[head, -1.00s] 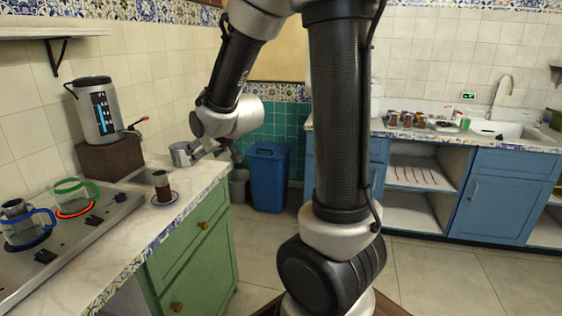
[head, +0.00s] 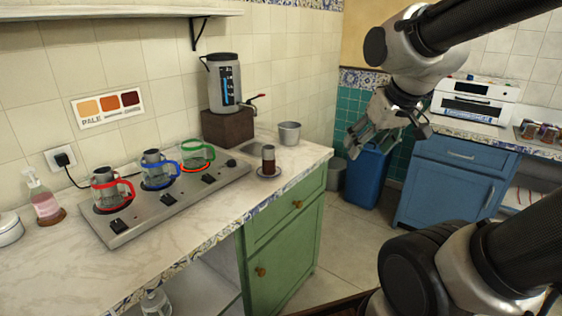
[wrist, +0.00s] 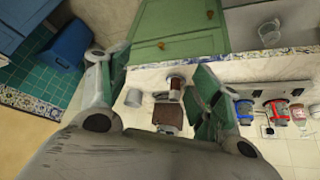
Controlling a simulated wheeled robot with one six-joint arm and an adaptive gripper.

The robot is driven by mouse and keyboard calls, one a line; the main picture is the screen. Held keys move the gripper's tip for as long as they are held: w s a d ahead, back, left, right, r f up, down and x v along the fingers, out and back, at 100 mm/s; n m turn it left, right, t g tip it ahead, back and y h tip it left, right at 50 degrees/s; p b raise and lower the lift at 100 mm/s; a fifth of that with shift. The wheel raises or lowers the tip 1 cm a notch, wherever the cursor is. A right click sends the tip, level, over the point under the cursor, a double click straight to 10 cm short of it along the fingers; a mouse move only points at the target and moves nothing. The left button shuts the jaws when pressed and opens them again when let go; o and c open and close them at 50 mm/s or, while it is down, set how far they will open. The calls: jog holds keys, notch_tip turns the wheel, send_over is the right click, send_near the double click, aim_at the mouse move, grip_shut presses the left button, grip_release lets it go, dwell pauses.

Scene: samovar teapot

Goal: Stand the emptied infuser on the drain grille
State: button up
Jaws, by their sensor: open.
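My gripper (head: 388,140) is open and empty, raised in the air to the right of the counter. In the wrist view its spread fingers (wrist: 158,78) frame the counter. Grey cylinders that look like infusers stand in the red-handled pot (head: 112,190) and the blue-handled pot (head: 160,171). I cannot tell whether the green-handled pot (head: 197,155) holds one, or which infuser is the emptied one. A flat grey patch that looks like the drain grille (head: 254,148) lies below the samovar's tap. A grey metal cup (head: 289,134) stands upright behind it, apart from my gripper.
The samovar (head: 224,85) stands on a brown block (head: 228,130). A glass of dark tea (head: 268,158) on a saucer stands near the counter's front edge. The pots sit on a steel hob (head: 180,198). A blue bin (head: 368,178) stands on the floor beyond the counter.

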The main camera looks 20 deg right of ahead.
jog(key=w+a+f+t, duration=0.2)
jog(key=w+f, duration=0.1)
jog(key=w, duration=0.9)
jog(key=n+t+y, duration=0.1)
jog(key=t, duration=0.3)
send_near(271, 158)
jog(key=s+d+r, duration=0.1)
jog(key=d+r, duration=0.4)
jog(key=d, duration=0.2)
jog(key=w+a+f+t+y, duration=0.1)
jog(key=a+f, duration=0.1)
jog(key=f, duration=0.1)
jog(key=w+a+f+n+t+y, duration=0.1)
jog(key=w+a+f+t, duration=0.1)
jog(key=f, duration=0.1)
jog(key=w+a+f+t, duration=0.1)
jog(key=a+f+t, duration=0.1)
jog(key=f, duration=0.2)
jog(key=shift+w+f+y, duration=0.1)
jog(key=shift+w+y, duration=0.25)
jog(key=shift+y, duration=0.05)
jog(key=shift+s+a+f+n, duration=0.15)
jog(key=shift+f+n, duration=0.05)
jog(key=shift+n, duration=0.1)
jog(key=shift+a, duration=0.1)
jog(key=x, duration=0.5)
jog(key=r+x, duration=0.1)
jog(key=x, duration=0.1)
jog(key=shift+w+a, duration=0.1)
jog(key=shift+w, duration=0.25)
